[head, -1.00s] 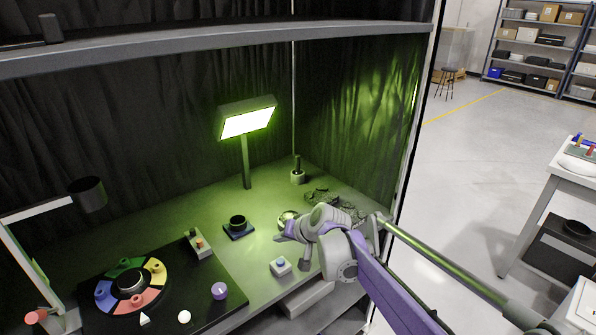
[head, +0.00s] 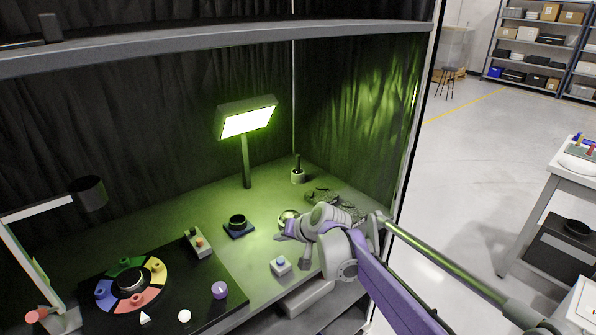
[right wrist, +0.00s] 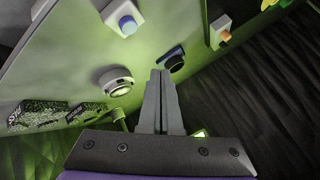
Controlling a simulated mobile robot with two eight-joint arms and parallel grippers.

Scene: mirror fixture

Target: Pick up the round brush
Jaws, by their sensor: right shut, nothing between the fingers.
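What looks like the round brush (head: 297,177) stands upright at the back of the bench, a pale round base with a dark upright handle. In the right wrist view I cannot tell it apart surely. My right gripper (head: 279,237) reaches in from the right over the bench, in front of the brush and apart from it. Its fingers (right wrist: 161,73) are shut and empty, pointing toward the gap between a white round ring piece (right wrist: 117,81) and a dark round cup (right wrist: 174,61). The gripper partly hides the ring piece in the head view. My left gripper is out of view.
A lit lamp (head: 247,119) stands left of the brush. A blue-button box (head: 280,266) and a coloured dial (head: 131,283) are nearer. A shelf (head: 220,52) overhangs; a dark curtain closes the back.

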